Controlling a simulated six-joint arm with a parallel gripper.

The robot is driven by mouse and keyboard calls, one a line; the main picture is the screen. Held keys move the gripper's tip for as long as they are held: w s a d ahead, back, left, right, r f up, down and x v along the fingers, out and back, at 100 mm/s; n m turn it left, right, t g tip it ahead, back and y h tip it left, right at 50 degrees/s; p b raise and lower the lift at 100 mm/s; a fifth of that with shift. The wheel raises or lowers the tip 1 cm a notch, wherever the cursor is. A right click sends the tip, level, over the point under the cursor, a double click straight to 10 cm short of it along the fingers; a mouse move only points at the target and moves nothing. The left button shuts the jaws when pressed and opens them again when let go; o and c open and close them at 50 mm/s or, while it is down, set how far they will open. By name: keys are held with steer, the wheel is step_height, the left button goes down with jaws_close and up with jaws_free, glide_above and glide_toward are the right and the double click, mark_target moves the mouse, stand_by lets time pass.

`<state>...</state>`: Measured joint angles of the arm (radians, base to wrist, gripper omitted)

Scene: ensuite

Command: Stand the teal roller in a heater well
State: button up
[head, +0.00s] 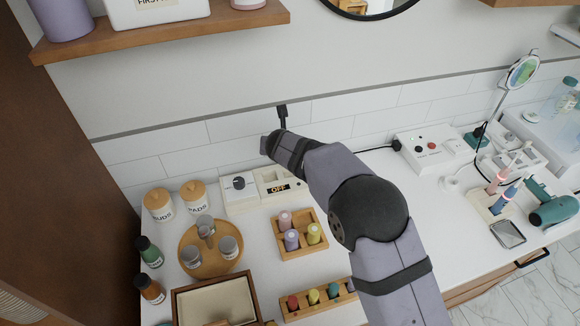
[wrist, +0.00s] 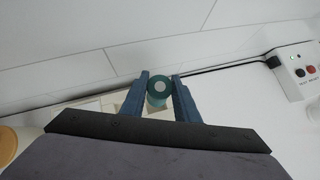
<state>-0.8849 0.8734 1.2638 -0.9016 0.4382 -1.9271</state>
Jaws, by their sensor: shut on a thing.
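In the wrist view the teal roller (wrist: 159,88) is between the two blue fingers of my gripper (wrist: 160,92), seen end-on with a pale round centre. My gripper is shut on it. In the head view my arm reaches over the back of the counter; the fingers and the held roller cannot be made out there. The white heater (head: 238,193) stands against the tiled wall, with a dark knob and a display reading OFF. Part of a pale box, likely the heater, shows under the fingers in the wrist view (wrist: 110,104). Whether the roller touches it cannot be told.
A wooden holder (head: 300,252) with pink, purple and yellow rollers stands before the heater. Another wooden rack (head: 298,315) holds several coloured pieces. A round tray (head: 187,262) with cups is at left. A white box with buttons (head: 433,145) is at right.

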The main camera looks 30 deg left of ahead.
steer(key=shift+f, duration=3.25)
steer(key=shift+f+b, duration=0.15)
steer(key=shift+b, duration=0.15)
steer(key=o, duration=1)
steer(key=shift+o, duration=0.2)
steer(key=shift+r, duration=0.25)
steer(key=shift+s, duration=0.15)
steer(key=b+v, duration=0.2)
steer(key=v, duration=0.9)
steer(key=shift+s+r, duration=0.2)
steer(key=shift+s, duration=0.05)
steer(key=shift+d, duration=0.1)
